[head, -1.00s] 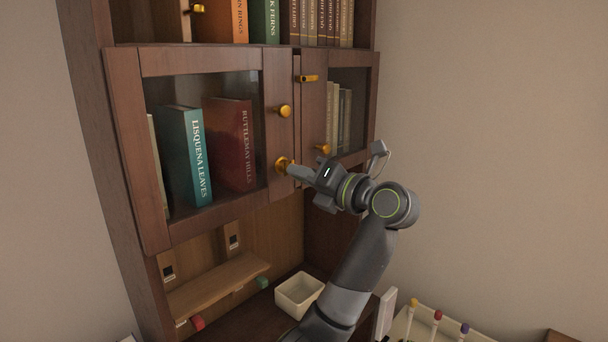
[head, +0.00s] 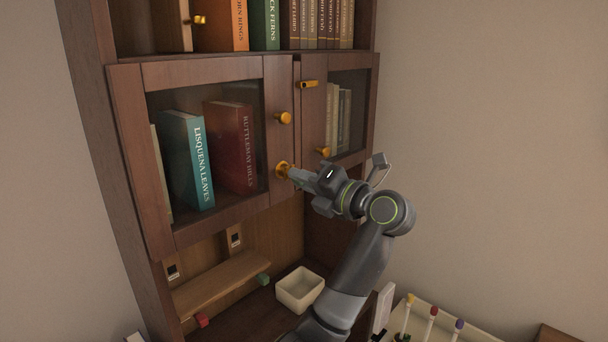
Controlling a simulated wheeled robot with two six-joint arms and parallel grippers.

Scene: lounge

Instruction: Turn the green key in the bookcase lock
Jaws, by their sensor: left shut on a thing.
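The bookcase lock (head: 282,170) is a round brass fitting low on the frame of the left glass door (head: 195,240). My left gripper (head: 299,178) is right in front of it, its fingers pointing left at the lock. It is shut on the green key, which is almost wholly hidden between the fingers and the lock. I cannot see how far the key sits in the lock or how far it is turned. My right gripper is not in view.
A brass knob (head: 285,118) and a brass latch (head: 308,84) sit above the lock. A tray (head: 470,328) with coloured-top pieces lies at lower right.

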